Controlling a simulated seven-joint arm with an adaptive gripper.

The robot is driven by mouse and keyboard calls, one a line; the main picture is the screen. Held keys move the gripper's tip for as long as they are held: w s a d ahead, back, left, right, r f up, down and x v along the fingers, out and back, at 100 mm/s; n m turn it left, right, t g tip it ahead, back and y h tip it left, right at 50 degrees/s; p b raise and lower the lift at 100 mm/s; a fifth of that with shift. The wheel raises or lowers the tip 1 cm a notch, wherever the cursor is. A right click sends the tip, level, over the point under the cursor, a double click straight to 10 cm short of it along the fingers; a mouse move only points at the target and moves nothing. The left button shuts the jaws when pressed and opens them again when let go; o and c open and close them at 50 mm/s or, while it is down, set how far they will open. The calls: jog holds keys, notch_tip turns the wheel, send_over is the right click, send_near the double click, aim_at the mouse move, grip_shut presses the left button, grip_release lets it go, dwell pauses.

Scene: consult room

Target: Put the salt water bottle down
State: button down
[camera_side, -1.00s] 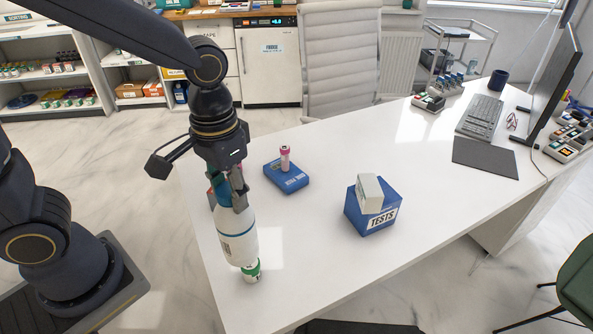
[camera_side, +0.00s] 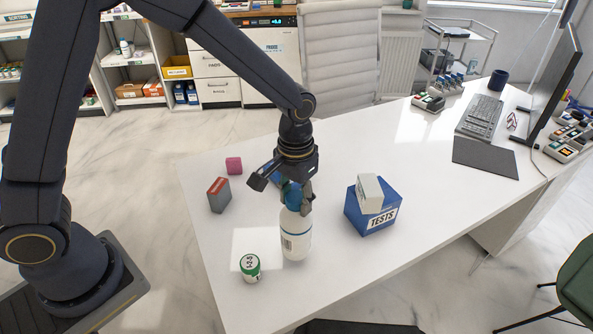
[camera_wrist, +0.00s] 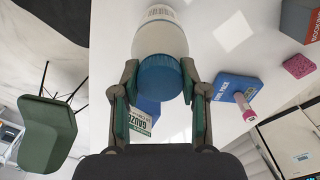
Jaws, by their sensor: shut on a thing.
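The blue TESTS box (camera_side: 372,215), with a white box (camera_side: 369,192) on top, stands right. A grey-red box (camera_side: 219,196) and pink block (camera_side: 234,165) lie back left. The table front is clear.

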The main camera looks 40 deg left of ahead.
jog(key=shift+w+f, duration=0.15)
jog(key=shift+f, duration=1.65)
jog(key=c, duration=0.6)
grip_release()
notch_tip(320, 180, up, 12)
jog(key=shift+r, duration=0.1)
jog(key=s+a+r+t, duration=0.2)
jog(key=s+a+r, duration=0.5)
jog(key=r, duration=0.1)
jog(key=s+a+r+t, duration=0.2)
jog(key=s+a, duration=0.4)
jog(key=s, duration=0.4)
jog(key=shift+s+a+t, duration=0.2)
jog(key=shift+s+t, duration=0.15)
jog(key=shift+t, duration=0.45)
